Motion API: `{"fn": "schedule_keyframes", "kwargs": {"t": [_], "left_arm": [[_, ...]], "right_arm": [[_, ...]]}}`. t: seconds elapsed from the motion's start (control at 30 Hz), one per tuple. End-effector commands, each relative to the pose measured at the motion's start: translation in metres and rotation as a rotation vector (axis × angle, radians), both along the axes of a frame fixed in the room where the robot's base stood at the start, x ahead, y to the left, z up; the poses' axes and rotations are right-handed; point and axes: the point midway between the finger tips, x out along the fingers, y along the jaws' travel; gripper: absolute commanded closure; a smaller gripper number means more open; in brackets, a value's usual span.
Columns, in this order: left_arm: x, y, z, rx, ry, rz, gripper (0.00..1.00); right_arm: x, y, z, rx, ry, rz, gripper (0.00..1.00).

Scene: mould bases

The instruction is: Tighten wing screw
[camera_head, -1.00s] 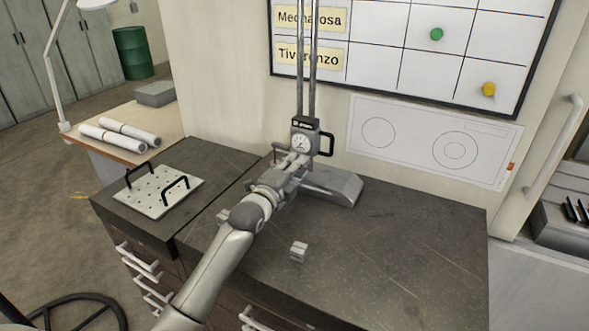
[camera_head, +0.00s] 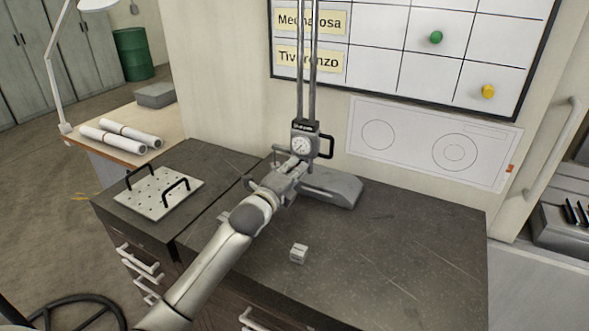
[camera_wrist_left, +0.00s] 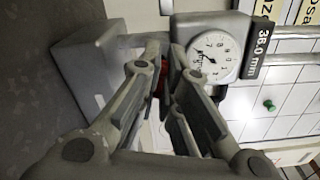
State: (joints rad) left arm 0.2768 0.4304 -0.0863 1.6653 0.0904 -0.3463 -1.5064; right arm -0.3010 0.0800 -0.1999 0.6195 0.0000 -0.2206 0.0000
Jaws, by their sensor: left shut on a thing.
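A height gauge stands on the dark worktop, with a round dial (camera_head: 301,146), two upright columns and a grey base (camera_head: 338,188). In the left wrist view the dial (camera_wrist_left: 214,56) is close, beside a label reading 36.0 mm. My left gripper (camera_head: 294,167) is at the gauge, just below and left of the dial. It is shut on a small part, taken to be the wing screw (camera_wrist_left: 159,83), of which only a bit of red shows between the fingers. The screw's wings are hidden by the fingers. My right gripper is not in view.
A small metal block (camera_head: 299,253) lies on the worktop (camera_head: 400,240) in front of the gauge. A perforated plate with two black handles (camera_head: 156,197) lies on the left bench. The worktop's right side is clear. A wall with a chart board (camera_head: 420,85) stands behind.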

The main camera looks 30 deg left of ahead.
Motion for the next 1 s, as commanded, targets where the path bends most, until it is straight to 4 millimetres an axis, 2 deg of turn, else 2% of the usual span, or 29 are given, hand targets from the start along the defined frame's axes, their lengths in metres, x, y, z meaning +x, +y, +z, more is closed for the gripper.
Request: {"fn": "schedule_keyframes", "kwargs": {"t": [0.7,0.83,1.0], "left_arm": [[0.0,0.0,0.002,1.129,0.002,-0.001,1.0],[0.0,0.0,0.001,1.247,0.002,-0.001,1.0],[0.0,0.0,-0.001,1.289,0.001,0.0,1.0]], "right_arm": [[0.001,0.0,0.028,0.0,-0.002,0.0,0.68],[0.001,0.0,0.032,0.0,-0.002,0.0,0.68],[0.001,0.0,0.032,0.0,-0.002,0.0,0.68]]}}
